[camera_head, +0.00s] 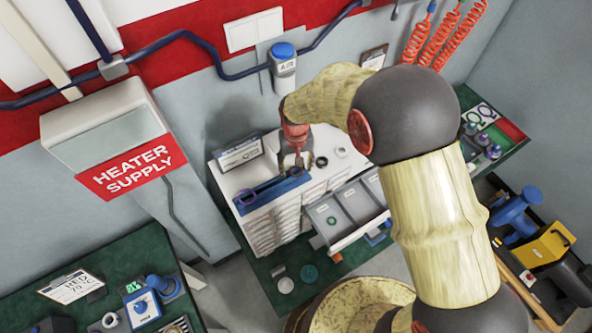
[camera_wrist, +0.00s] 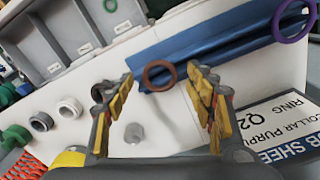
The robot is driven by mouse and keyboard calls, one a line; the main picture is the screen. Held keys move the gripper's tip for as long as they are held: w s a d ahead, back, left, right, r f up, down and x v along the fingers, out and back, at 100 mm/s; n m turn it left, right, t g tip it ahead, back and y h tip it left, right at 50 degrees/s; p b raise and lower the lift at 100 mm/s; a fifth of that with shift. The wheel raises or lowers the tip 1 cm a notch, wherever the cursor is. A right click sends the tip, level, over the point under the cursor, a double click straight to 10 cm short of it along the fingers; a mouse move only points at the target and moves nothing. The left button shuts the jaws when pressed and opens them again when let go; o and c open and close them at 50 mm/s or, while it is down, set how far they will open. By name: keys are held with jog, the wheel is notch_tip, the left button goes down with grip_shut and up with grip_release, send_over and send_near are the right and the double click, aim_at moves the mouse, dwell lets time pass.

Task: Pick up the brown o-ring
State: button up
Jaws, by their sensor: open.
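The brown o-ring (camera_wrist: 159,75) shows in the wrist view, at the near edge of a long blue holder (camera_wrist: 235,40) on the white cabinet top. I cannot tell if it lies flat or leans. My gripper (camera_wrist: 161,82) is open, with yellow-faced fingers left and right of the o-ring in the picture. No contact shows, and the fingers appear nearer the camera than the ring. In the head view my gripper (camera_head: 296,160) points down over the cabinet top beside the blue holder (camera_head: 272,188). There I cannot make out the brown o-ring.
A purple ring (camera_wrist: 293,22) lies at the holder's far right. A label sheet (camera_wrist: 285,125) is at right. Dark (camera_wrist: 41,121) and white (camera_wrist: 70,107) collars and a small grey cylinder (camera_wrist: 134,132) stand nearby. An open drawer (camera_head: 345,212) holds a green ring (camera_head: 331,221).

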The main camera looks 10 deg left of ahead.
jog(key=shift+f, duration=0.2)
jog(key=shift+c, duration=1)
jog(key=shift+s, duration=0.1)
jog(key=c, duration=0.6)
jog(key=shift+d, duration=0.1)
